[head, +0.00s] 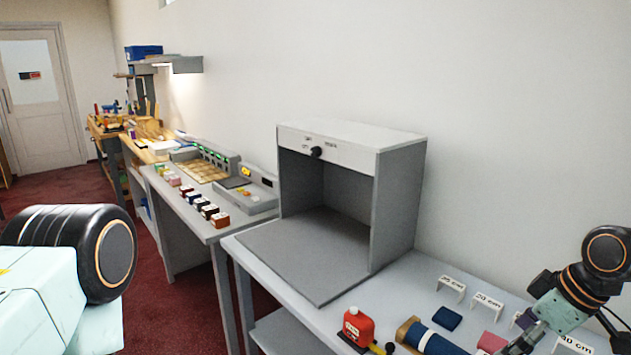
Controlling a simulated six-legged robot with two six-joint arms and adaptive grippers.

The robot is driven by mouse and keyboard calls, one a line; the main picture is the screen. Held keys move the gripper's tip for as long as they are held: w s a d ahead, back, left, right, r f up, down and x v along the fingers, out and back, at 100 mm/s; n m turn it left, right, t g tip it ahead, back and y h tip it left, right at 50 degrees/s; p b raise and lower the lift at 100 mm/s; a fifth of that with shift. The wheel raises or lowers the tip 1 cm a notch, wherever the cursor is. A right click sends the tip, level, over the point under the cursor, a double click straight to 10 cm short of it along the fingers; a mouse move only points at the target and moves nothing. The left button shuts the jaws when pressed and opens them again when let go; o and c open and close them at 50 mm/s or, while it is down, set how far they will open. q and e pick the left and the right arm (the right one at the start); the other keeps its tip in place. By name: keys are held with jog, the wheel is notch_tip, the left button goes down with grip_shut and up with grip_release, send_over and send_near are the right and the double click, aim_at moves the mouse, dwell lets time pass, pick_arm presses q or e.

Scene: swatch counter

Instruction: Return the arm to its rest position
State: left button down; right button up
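My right arm comes in at the lower right, with black joints ringed in orange. Its gripper (522,342) points down and to the left over the front right of the counter (405,290). The fingertips run towards the bottom edge, so I cannot tell whether it is open or shut, or whether it holds anything. At the left edge a pale mint link and a large black joint of my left arm show close up. My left gripper is outside the picture.
A grey booth (398,210) with a black knob stands on the counter. Near the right gripper are a pink swatch (491,342), a dark blue swatch (447,318), and small length signs (488,303). Red floor is clear left of the counter.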

jog(key=shift+x, duration=4.35)
jog(key=shift+a+r+p, duration=0.1)
jog(key=shift+r+p, duration=0.9)
jog(key=shift+p, duration=0.15)
notch_tip(320, 180, up, 3)
jog(key=p, duration=0.2)
jog(key=shift+f+p, duration=0.2)
jog(key=shift+p, duration=0.15)
notch_tip(320, 180, up, 2)
jog(key=shift+r+p, duration=0.1)
jog(key=shift+p, duration=0.9)
notch_tip(320, 180, up, 2)
jog(key=shift+r+p, duration=0.25)
jog(key=shift+p, duration=0.8)
jog(key=shift+f, duration=0.2)
